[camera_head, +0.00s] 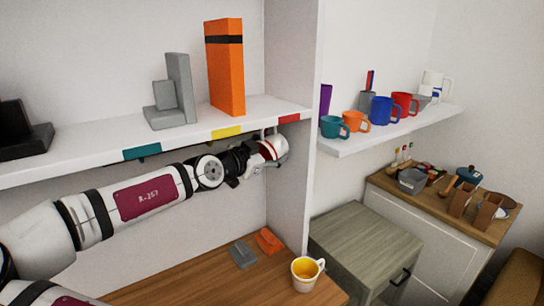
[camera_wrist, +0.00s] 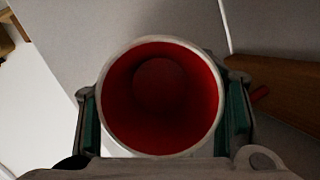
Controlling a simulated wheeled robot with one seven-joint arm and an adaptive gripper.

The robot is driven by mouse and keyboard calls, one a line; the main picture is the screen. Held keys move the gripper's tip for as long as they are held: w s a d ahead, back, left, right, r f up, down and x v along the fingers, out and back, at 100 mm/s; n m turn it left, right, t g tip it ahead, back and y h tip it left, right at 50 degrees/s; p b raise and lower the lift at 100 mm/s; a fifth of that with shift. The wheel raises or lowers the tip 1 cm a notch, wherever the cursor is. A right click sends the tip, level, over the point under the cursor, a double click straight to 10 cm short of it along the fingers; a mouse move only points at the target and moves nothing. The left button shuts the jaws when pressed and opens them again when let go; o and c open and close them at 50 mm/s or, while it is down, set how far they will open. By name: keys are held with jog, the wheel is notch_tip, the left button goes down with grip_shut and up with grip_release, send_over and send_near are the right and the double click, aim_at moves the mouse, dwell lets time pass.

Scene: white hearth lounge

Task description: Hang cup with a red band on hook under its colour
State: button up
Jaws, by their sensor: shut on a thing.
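The white cup with a red band (camera_head: 279,147) is in my gripper (camera_head: 258,158), just below the right end of the shelf. In the wrist view the cup (camera_wrist: 160,85) shows its red inside and pale rim, with a finger on each side. The red patch (camera_head: 289,118) on the shelf's front edge is just above the cup. A thin hook (camera_head: 275,130) seems to hang there, close to the cup. Whether the handle is on the hook I cannot tell.
The shelf (camera_head: 180,133) also has teal and yellow patches. A vertical panel (camera_head: 298,180) stands close right of the cup. A white mug with yellow inside (camera_head: 298,279) stands on the wooden top below, near small grey and orange things. More mugs stand on the right shelf (camera_head: 345,146).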

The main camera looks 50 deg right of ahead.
aim_at(260, 152)
jog(key=shift+w+d+f+b, duration=0.1)
jog(key=shift+w+d+b, duration=0.1)
jog(key=shift+w+b, duration=0.35)
jog(key=shift+w+d+b, duration=0.15)
jog(key=shift+w+b, duration=0.15)
jog(key=shift+w, duration=0.3)
jog(key=shift+w+d+f+b, duration=0.1)
jog(key=shift+w+f+b, duration=0.45)
jog(key=shift+b, duration=0.1)
jog(key=o, duration=1.4)
jog(key=shift+a, duration=0.25)
jog(key=shift+a+r, duration=0.1)
jog(key=shift+a, duration=0.2)
jog(key=shift+a, duration=0.35)
